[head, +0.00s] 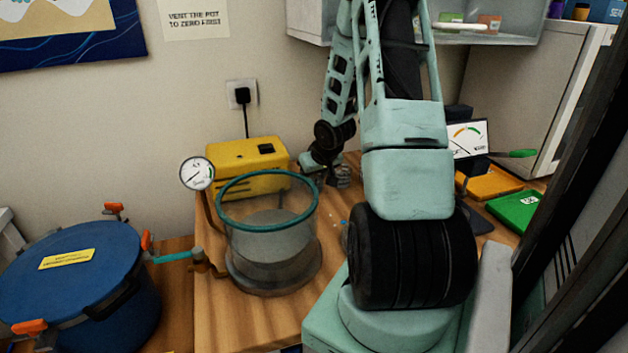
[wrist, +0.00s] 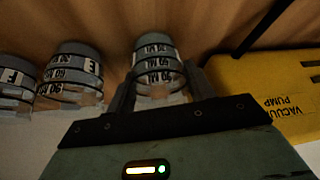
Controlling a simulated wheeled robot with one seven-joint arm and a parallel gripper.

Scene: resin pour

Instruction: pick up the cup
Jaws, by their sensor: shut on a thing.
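The cup is a small grey translucent cup with dark measuring marks on pale bands (wrist: 158,72). In the wrist view it sits between the two fingers of my gripper (wrist: 158,88), which is shut on it. In the head view my gripper (head: 328,172) is low at the back of the wooden table, beside the yellow box, and the cup shows only as a small grey shape (head: 343,177). Two similar cups stand to the left in the wrist view, one marked E (wrist: 72,72) and one marked F (wrist: 14,82). I cannot tell whether the held cup touches the table.
The yellow vacuum pump (wrist: 268,90) is close right of my gripper; it also shows in the head view (head: 235,158). A clear chamber with a teal rim (head: 268,228) stands in front.

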